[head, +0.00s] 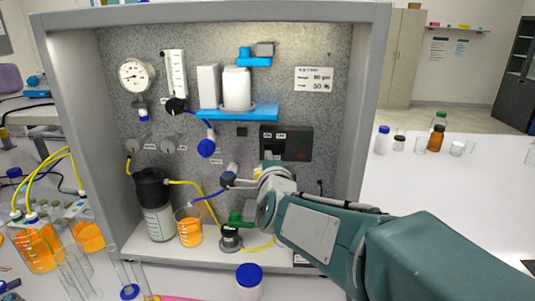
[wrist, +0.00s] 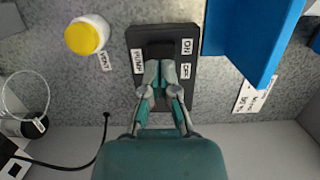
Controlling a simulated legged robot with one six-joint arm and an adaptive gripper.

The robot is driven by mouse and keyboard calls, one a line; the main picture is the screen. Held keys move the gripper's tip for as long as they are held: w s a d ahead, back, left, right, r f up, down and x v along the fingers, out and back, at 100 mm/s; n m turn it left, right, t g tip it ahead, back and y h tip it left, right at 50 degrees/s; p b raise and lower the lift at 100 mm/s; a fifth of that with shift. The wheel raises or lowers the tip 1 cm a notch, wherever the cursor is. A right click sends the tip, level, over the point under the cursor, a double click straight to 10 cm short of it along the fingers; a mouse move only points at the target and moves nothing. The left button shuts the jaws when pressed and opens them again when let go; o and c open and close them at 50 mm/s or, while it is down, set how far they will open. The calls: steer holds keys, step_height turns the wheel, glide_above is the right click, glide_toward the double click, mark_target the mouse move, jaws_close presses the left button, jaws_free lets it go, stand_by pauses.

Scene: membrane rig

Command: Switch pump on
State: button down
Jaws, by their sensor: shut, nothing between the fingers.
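The pump switch panel (wrist: 186,103) is a dark plate with PUMP, ON and OFF labels in the wrist view. A dark raised part (wrist: 157,48) sits near its middle. A black box with small white labels (head: 291,141) is on the back wall of the rig in the head view. My gripper (wrist: 166,68) is shut and empty, its fingertips over the panel beside the raised part. They hide part of the panel, and I cannot tell whether they touch it. In the head view my gripper (head: 268,160) is in front of the lower left of the black box.
A blue shelf (head: 262,113) holding a white bottle (head: 236,88) is above the box; a blue part (wrist: 240,40) is right of the panel in the wrist view. A yellow-capped knob (wrist: 87,36) is to its left. Orange-filled beaker (head: 189,232) and tubing are below.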

mark_target(274, 148)
steer(key=shift+w+a, duration=0.2)
steer(key=shift+w, duration=1.05)
